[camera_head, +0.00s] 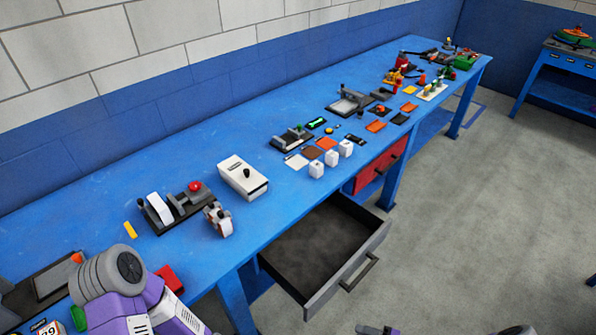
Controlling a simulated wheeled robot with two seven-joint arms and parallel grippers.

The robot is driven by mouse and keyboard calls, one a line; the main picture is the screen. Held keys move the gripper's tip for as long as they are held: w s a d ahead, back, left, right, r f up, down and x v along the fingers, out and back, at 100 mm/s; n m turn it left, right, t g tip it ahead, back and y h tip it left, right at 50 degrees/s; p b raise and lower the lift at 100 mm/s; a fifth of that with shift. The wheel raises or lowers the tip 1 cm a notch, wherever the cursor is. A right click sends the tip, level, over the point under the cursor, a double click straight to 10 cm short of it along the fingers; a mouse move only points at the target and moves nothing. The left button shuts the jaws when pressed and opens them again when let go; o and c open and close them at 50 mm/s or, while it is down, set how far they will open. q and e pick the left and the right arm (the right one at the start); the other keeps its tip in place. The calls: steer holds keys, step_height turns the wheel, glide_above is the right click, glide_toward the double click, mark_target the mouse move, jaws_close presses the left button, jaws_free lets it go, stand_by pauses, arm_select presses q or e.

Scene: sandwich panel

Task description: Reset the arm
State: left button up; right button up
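A purple and grey part of my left arm (125,290) comes in at the bottom left, in front of the blue workbench (95,225). Its rounded grey joint covers part of the bench's near-left area. No fingers of my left gripper show. Only small grey and purple tips of a part (378,330) show at the bottom edge, right of centre, and another grey bit shows further right. I cannot tell what these bits belong to. No fingers of my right gripper can be made out.
An open, empty drawer (376,242) juts out from the bench, and a red drawer front (380,166) is beyond it. A white box (243,177), a device with a red button (195,186) and several small parts lie on the bench. The floor (480,220) at right is clear.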

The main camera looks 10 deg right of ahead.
steer(key=s+a+r+n+g+h, duration=0.2)
steer(key=a+n+g+h, duration=0.1)
steer(key=a, duration=0.4)
steer(key=s+a+r+n+g+h, duration=0.2)
steer(key=s+a+n+g+h, duration=0.1)
steer(key=a+h, duration=0.3)
steer(key=shift+s+a+r+g, duration=0.2)
steer(key=shift+a+g, duration=0.5)
steer(key=shift+a, duration=0.45)
